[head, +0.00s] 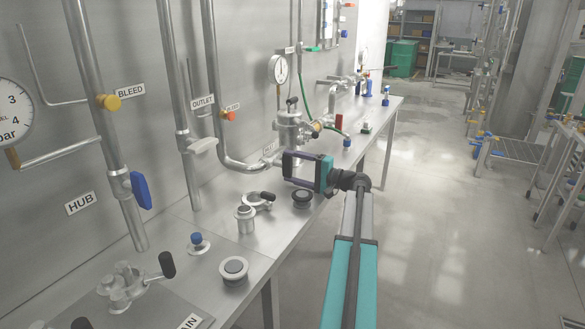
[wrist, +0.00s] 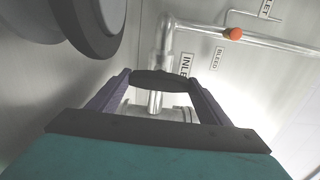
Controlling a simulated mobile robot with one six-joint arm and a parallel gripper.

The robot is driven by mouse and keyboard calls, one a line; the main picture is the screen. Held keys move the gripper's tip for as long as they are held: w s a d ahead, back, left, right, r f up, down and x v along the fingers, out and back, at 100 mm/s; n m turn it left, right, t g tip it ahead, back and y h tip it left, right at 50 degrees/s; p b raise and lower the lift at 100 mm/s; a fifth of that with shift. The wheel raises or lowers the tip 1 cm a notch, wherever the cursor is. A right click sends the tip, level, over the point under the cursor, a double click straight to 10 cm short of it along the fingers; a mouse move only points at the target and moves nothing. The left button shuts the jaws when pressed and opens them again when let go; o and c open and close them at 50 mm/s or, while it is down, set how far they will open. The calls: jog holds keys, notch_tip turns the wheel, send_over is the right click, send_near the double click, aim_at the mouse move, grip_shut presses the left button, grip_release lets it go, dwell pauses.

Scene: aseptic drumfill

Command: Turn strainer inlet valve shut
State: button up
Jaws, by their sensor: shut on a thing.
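My gripper (head: 287,165) is at the pipe in front of the strainer (head: 291,130), the steel body beside the wall in the head view. In the wrist view my gripper (wrist: 158,90) has its two purple fingers on either side of a dark handle (wrist: 158,78), which spans the gap between the fingertips. The handle sits at a steel pipe by the inlet label (wrist: 186,65), so I take it as the strainer inlet valve's handle. In the head view my gripper hides this handle, and its angle to the pipe is unclear.
A round dark-rimmed part (wrist: 95,25) is close at upper left in the wrist view. The floor (head: 430,220) at right is clear.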

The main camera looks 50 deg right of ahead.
jog(key=o, duration=1)
jog(key=shift+o, duration=0.2)
jog(key=shift+r, duration=0.1)
jog(key=s+a+r, duration=0.4)
jog(key=s+a, duration=0.6)
jog(key=s, duration=0.2)
jog(key=shift+a+r+b, duration=0.35)
jog(key=shift+r+b, duration=0.05)
jog(key=shift+b, duration=0.05)
jog(key=shift+s, duration=0.1)
dwell(0.4)
